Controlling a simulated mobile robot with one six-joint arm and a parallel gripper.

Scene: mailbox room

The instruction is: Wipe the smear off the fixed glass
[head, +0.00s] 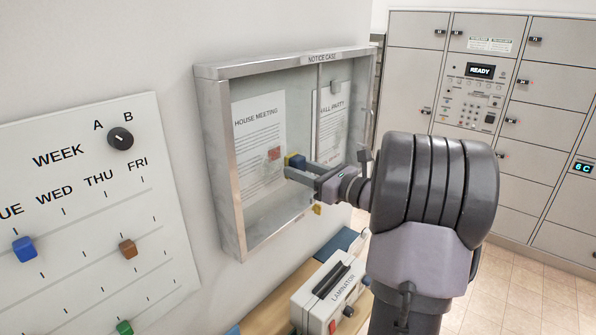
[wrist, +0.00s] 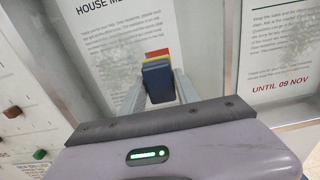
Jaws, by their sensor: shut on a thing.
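The notice case (head: 222,160) hangs on the wall with a metal frame and glass front. A HOUSE MEETING notice (head: 259,125) is behind the left part of the glass and a second notice (head: 330,110) behind the right. My gripper (head: 297,168) is shut on a small blue block with a yellow layer (head: 293,159), held at the glass over the left notice. The wrist view shows the block (wrist: 158,82) between the fingers, with yellow and red beyond the blue. I cannot tell whether it touches the glass. Grey mottling shows over both notices in the wrist view; the smear's exact outline is unclear.
A white laminator (head: 325,295) stands on a wooden shelf (head: 270,308) below the case. A week board (head: 80,215) with coloured knobs is on the wall at left. Grey lockers (head: 550,130) stand at the back right. Tiled floor (head: 520,290) is clear at right.

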